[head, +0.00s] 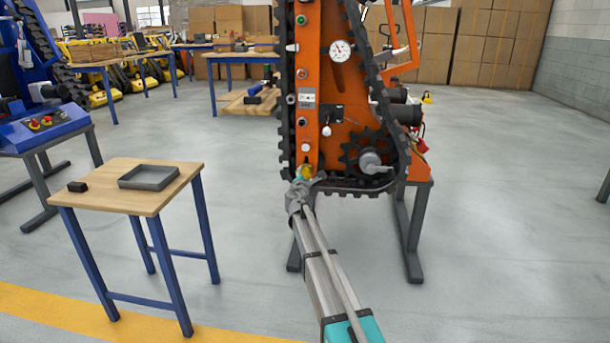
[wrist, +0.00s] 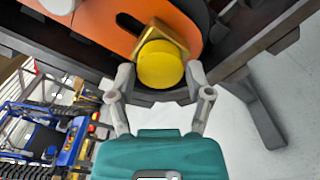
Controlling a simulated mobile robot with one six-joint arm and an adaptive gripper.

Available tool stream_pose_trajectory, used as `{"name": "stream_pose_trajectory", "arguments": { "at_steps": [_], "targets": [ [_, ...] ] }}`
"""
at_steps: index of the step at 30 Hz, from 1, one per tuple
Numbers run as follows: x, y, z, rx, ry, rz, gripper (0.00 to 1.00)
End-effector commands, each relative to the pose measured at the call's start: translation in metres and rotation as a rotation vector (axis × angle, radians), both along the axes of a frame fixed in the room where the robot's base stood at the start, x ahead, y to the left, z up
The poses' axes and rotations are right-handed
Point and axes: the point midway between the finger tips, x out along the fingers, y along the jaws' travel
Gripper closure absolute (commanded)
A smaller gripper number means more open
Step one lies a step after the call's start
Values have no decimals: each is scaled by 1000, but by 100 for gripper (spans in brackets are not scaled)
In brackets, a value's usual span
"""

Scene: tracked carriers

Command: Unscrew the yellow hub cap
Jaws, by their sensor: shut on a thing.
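The yellow hub cap (head: 306,171) sits low on the orange side plate of the tracked carrier (head: 309,60). In the wrist view the yellow hub cap (wrist: 160,65) is a round disc in front of a brass-coloured hex piece (wrist: 176,40). My gripper (head: 302,184) reaches up to it from below. In the wrist view my gripper (wrist: 160,78) has one finger on each side of the cap, shut on it. The cap is against the hex piece, beside a dark slot in the orange plate. In the head view my gripper partly hides the cap.
A small wooden table (head: 120,190) with blue legs stands at left, bearing a grey tray (head: 149,178) and a small black block (head: 77,187). The black track (head: 375,75) and a toothed sprocket (head: 368,155) are close to the right of the cap. The floor at right is clear.

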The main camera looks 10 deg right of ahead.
Motion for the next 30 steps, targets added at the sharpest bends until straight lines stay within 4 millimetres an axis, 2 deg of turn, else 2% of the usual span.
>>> {"name": "stream_pose_trajectory", "arguments": {
  "at_steps": [16,30],
  "targets": [
    [1,0,0,-389,127,0,82],
    [1,0,0,-430,140,0,82]
  ]
}}
